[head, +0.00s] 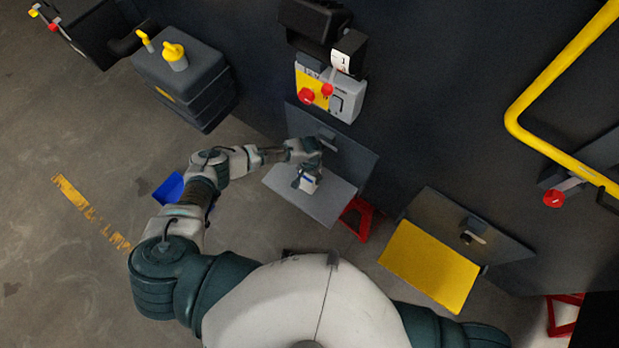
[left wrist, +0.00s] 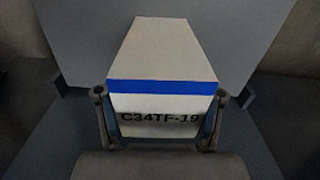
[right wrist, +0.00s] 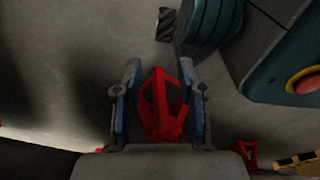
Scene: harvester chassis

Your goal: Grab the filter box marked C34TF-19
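The filter box (left wrist: 160,70) is white with a blue band and is marked C34TF-19 in the left wrist view. In the head view the small white and blue box (head: 309,183) is at the grey shelf (head: 325,204). My left gripper (left wrist: 160,105) has one finger against each side of the box's near end, so it looks shut on it. In the head view my left gripper (head: 307,172) partly covers the box. I cannot tell whether the box still touches the shelf. My right gripper (right wrist: 163,85) is partly open and empty, with a gap between its fingers.
A control box with red knobs (head: 345,97) is above the shelf on the dark chassis. A yellow panel (head: 430,266) lies to the right, with a yellow rail (head: 545,85) above. Red stands (head: 357,218) are below the chassis. A dark tank (head: 185,78) is at upper left.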

